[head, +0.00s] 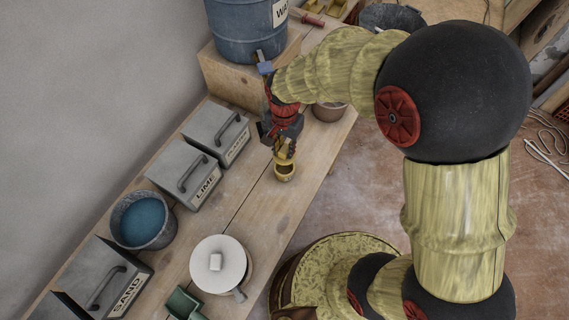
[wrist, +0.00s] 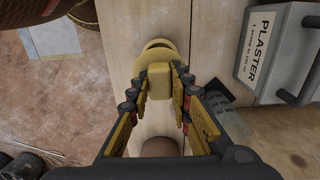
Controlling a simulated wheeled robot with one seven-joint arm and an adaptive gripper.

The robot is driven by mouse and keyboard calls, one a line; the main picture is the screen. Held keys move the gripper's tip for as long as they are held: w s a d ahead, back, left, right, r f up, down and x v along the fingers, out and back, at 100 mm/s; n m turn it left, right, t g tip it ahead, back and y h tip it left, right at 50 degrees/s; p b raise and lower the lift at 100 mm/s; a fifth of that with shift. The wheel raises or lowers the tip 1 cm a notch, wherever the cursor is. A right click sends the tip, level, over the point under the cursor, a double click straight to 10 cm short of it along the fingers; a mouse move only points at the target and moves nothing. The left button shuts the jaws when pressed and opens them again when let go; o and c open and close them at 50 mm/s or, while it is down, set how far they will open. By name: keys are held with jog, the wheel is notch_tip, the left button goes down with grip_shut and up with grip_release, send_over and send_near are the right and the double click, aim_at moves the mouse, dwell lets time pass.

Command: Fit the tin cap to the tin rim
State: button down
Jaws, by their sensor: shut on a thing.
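My gripper (head: 284,152) points down over the wooden bench, and its fingers are shut on a small yellow block-like part. In the wrist view this yellow part (wrist: 160,84) sits between the fingertips (wrist: 161,80). A round yellow piece (wrist: 159,52) shows just beyond it, and in the head view a yellow ring-like, cup-shaped piece (head: 284,173) is right under the fingertips. I take the held part to be the tin cap and the round piece the tin rim, but I cannot tell whether they are separate or touching. The fingers hide part of them.
Grey lidded boxes, marked LIME (head: 187,172) and SAND (head: 103,281) among others, line the wall. A bucket of blue liquid (head: 142,220) and a white lidded pot (head: 220,265) stand nearer. A brown pot (head: 329,112) and blue barrel (head: 249,32) are beyond.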

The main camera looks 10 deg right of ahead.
jog(key=shift+f, duration=0.15)
dwell(0.3)
jog(key=shift+f+b, duration=0.5)
jog(key=shift+f, duration=0.85)
jog(key=shift+f, duration=0.25)
dwell(0.7)
jog(key=shift+f+b, duration=0.35)
jog(key=shift+f, duration=0.9)
jog(key=shift+f, duration=0.1)
dwell(0.8)
jog(key=shift+f, duration=0.9)
jog(key=c, duration=1.7)
grip_release()
